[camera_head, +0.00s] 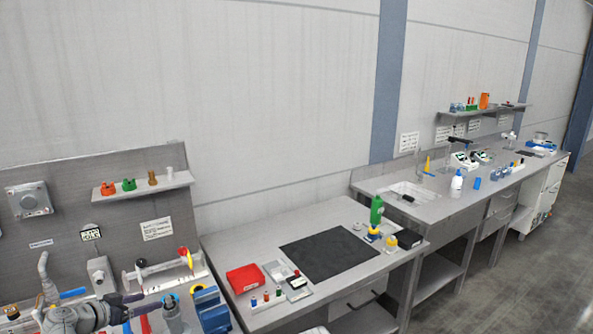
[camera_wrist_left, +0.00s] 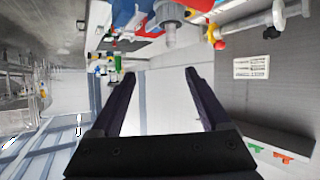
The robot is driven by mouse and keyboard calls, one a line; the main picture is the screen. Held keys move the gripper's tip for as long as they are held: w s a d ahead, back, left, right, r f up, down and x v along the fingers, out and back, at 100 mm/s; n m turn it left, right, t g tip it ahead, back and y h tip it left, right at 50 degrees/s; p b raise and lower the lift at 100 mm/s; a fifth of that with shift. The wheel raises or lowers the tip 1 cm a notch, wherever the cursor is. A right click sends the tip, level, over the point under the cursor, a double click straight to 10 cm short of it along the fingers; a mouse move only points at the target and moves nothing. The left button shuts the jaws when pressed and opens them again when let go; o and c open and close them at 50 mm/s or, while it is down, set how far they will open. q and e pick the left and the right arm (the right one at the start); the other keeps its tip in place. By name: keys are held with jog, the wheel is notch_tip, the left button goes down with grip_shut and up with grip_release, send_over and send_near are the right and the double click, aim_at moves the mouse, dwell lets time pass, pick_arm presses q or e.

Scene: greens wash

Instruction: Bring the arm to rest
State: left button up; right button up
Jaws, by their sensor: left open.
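My left arm (camera_head: 72,318) comes in at the bottom left of the head view, over the near end of the left bench. My left gripper (camera_head: 137,304) has dark fingers that point right, above or beside the items on that bench; the exact gap to them cannot be told. In the left wrist view the two fingers of the left gripper (camera_wrist_left: 157,78) stand wide apart with nothing between them, so it is open and empty. My right gripper is not in view.
A red bin (camera_head: 244,278) and a black mat (camera_head: 329,252) lie on the middle bench. A blue item (camera_head: 211,309) and a grey bottle (camera_head: 173,314) stand close to the gripper. A shelf (camera_head: 145,187) with small coloured items is on the panel behind. Free air lies above the benches.

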pick_arm(q)
jog(key=s+d+f+g+b, duration=0.25)
jog(key=d+f, duration=0.35)
jog(key=d, duration=0.5)
jog(key=s+d+f+g+b, duration=0.2)
jog(key=d+f+g, duration=0.3)
jog(key=d, duration=0.6)
jog(key=s+d+f+g+y+b, duration=0.4)
jog(key=s+d+f+y, duration=0.3)
jog(key=s+d+f, duration=0.3)
jog(key=s+d, duration=0.3)
jog(key=s, duration=0.3)
jog(key=shift+d+n+b, duration=0.3)
jog(key=shift+d+b, duration=0.05)
